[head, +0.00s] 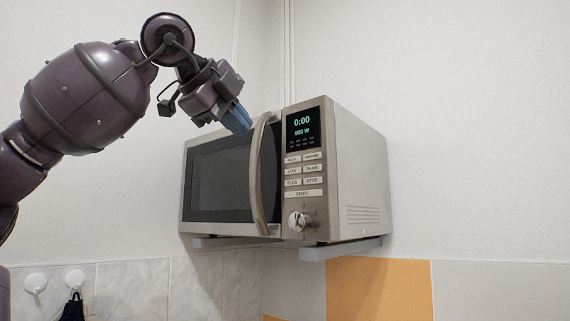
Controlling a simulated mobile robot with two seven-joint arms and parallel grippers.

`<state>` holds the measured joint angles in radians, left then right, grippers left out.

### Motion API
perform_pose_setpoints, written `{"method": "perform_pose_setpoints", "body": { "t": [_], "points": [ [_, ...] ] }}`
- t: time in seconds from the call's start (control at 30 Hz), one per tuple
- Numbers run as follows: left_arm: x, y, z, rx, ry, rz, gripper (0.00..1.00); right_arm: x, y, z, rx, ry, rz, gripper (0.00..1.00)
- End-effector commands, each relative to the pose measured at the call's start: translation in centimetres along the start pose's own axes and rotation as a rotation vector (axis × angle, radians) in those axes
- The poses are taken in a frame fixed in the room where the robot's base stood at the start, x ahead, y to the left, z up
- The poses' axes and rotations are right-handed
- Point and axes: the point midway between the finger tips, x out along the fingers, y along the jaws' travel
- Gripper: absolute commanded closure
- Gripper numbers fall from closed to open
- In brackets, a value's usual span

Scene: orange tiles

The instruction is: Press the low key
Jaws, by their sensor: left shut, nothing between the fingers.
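The microwave (352,180) hangs in the corner with its door (222,180) shut. Its key panel (304,204) is on the right of the front, with several pale keys in rows. The labels are small, and I cannot tell for sure which one is the low key; the left key of the second row (292,171) is hard to read. My left gripper (240,122) is shut and empty, its blue fingertips by the top of the door, left of the handle and apart from the keys. My right gripper is not in view.
The curved door handle (257,180) stands out between my gripper and the keys. A display (302,126) reads 0:00 and 800 W. A round knob (298,221) sticks out below the keys. Wall brackets (340,250) hold the microwave. Space right of it is clear.

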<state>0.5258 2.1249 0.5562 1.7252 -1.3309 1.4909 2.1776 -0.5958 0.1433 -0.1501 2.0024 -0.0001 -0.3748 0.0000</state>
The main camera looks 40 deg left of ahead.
Motion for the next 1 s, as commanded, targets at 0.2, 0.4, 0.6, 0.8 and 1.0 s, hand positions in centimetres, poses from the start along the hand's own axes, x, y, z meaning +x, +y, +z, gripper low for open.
{"method": "perform_pose_setpoints", "body": {
  "t": [0.2,0.4,0.6,0.8,1.0],
  "points": [
    [2.2,0.1,0.0,0.000,-0.001,0.003,1.00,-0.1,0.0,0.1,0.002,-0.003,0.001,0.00],
    [5.4,0.1,0.0,0.001,-0.001,0.004,1.00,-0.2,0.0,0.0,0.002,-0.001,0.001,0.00],
    [8.4,0.1,0.0,0.001,-0.001,0.004,1.00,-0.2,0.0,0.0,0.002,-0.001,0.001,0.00],
    [10.6,-0.4,0.0,0.001,-0.002,0.003,1.00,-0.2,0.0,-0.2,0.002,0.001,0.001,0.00],
    [12.1,-1.3,0.0,0.000,-0.002,0.002,1.00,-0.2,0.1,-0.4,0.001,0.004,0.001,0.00]
  ]
}}
